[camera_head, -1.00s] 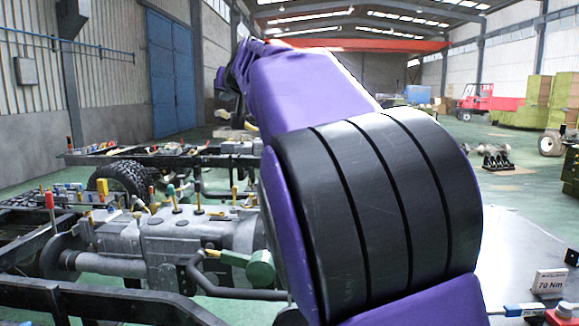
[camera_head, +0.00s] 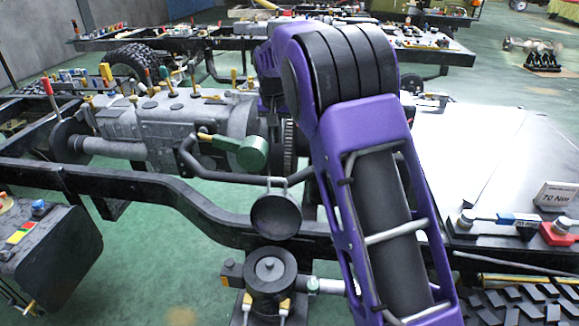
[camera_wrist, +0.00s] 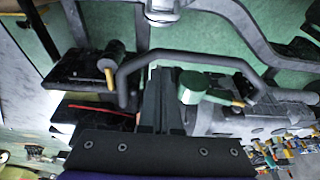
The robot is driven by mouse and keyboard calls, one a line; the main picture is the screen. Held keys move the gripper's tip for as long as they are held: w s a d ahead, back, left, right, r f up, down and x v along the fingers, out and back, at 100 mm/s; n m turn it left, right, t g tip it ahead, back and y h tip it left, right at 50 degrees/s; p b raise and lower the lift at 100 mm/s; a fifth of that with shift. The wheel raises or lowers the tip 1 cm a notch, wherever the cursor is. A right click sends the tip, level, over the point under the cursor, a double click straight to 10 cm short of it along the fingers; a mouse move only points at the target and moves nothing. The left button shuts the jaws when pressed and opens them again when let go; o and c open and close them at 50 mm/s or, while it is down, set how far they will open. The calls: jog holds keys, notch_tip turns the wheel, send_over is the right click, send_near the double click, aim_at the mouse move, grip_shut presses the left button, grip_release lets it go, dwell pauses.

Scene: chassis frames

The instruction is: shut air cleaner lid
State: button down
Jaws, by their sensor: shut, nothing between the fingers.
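The air cleaner (camera_head: 270,272) is a dark round canister low in the middle of the head view, beside the black frame rail. Its lid (camera_head: 277,217) is a round dark dish standing raised above and behind the canister, so it is open. I cannot make out the air cleaner or its lid in the wrist view. My gripper (camera_wrist: 163,72) shows in the wrist view with its dark fingers together and nothing held. A bent dark pipe (camera_wrist: 190,55) and a green cylinder (camera_wrist: 192,90) lie close to the fingers in that view. My arm hides the gripper in the head view.
The gearbox (camera_head: 185,122) and the green-ended part (camera_head: 252,153) lie behind the lid. The black frame rail (camera_head: 140,187) crosses the view. A black box (camera_head: 45,255) is at lower left. A pale table (camera_head: 500,150) and a tyre (camera_head: 530,305) are at right.

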notch_tip(320, 180, down, 10)
jog(key=s, duration=0.1)
jog(key=shift+s+d+b, duration=0.15)
jog(key=shift+s+b, duration=0.1)
jog(key=shift+b, duration=0.2)
dwell(0.7)
